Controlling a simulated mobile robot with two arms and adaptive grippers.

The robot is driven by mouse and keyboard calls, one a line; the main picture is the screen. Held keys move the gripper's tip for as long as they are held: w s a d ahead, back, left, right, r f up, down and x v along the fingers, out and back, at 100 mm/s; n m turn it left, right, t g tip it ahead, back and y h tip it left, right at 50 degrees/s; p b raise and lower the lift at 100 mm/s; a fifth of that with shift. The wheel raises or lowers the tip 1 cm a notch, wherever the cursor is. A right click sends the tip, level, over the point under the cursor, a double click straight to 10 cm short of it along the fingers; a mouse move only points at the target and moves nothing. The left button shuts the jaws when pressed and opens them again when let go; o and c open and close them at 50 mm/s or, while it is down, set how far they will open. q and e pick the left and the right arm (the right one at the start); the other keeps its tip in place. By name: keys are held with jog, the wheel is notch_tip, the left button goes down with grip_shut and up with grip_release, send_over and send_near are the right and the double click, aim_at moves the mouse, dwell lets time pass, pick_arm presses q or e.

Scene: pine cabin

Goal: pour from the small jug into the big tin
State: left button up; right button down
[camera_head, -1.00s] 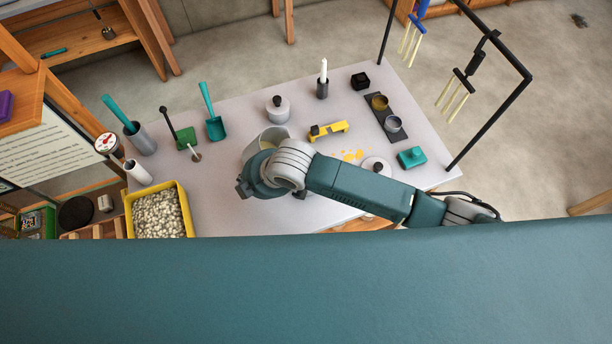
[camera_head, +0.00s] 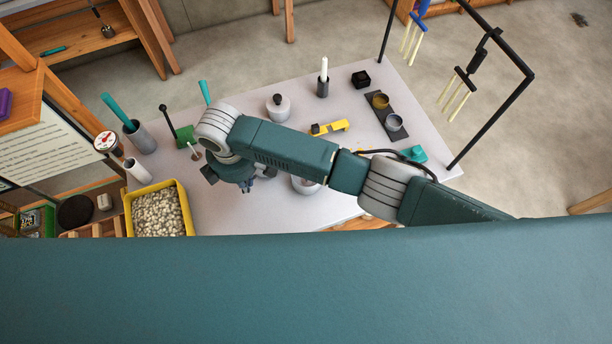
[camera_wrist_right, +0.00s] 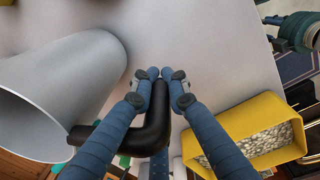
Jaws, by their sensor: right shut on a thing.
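My right gripper (camera_wrist_right: 160,76) is shut on the black handle (camera_wrist_right: 153,122) of the small grey jug (camera_wrist_right: 68,78). In the right wrist view the jug fills the left side, its wide mouth at the lower left. In the head view the right gripper (camera_head: 246,186) is over the left part of the table, partly hidden by its wrist. A pale round vessel (camera_head: 305,186) shows partly under my right arm; I cannot tell whether it is the jug or the big tin. My left gripper is not in view.
A yellow bin of pale pebbles (camera_head: 130,212) stands at the table's left front, near the right gripper. A lidded pot (camera_head: 278,112), a candle holder (camera_head: 322,88) and a yellow block (camera_head: 330,128) stand behind the arm. A black frame (camera_head: 500,108) rises at the right.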

jog(key=shift+d+r, duration=0.1)
jog(key=shift+d, duration=0.15)
jog(key=shift+a, duration=0.1)
jog(key=shift+r, duration=1.5)
